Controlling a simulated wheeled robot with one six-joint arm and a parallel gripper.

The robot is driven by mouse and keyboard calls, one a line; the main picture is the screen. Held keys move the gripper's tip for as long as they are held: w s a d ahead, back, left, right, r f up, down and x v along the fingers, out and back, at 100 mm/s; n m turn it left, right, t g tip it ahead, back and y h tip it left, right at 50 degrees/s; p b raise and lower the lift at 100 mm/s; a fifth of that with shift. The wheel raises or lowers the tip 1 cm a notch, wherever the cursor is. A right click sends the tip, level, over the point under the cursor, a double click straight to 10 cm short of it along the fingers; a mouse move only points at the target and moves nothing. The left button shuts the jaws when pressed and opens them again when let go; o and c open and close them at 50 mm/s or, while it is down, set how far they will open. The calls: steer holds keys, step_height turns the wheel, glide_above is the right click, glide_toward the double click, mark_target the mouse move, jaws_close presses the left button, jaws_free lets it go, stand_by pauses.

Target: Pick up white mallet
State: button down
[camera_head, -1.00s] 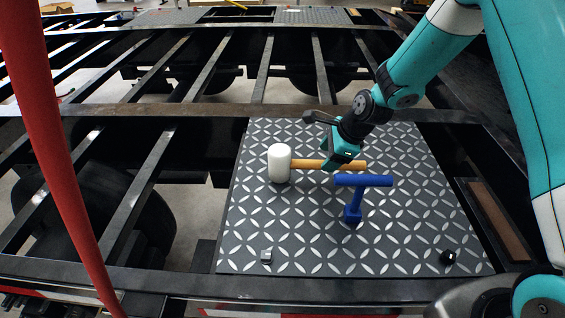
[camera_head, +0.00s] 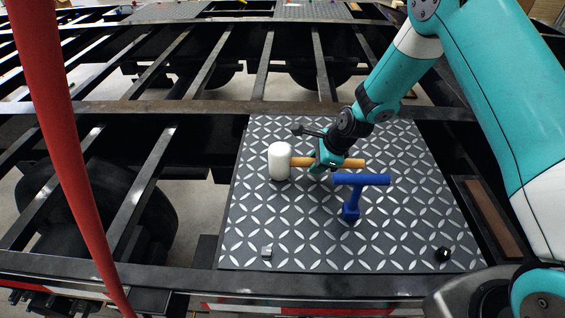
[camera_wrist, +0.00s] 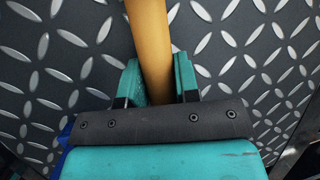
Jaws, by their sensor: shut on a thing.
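The white mallet has a white cylindrical head (camera_head: 279,161) and a wooden handle (camera_head: 350,163). It lies on the dark diamond-plate panel, head to the left and handle pointing right. My gripper (camera_head: 322,163) is at the middle of the handle, shut on it. In the wrist view the handle (camera_wrist: 151,45) runs between the two teal fingers (camera_wrist: 157,80), with a finger on each side. The mallet head is out of the wrist view. I cannot tell any gap between the handle and the panel.
Open frame gaps lie left and behind.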

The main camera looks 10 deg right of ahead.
steer(key=shift+r, duration=0.15)
step_height(320, 180, up, 20)
steer(key=b, duration=0.3)
stand_by(0.8)
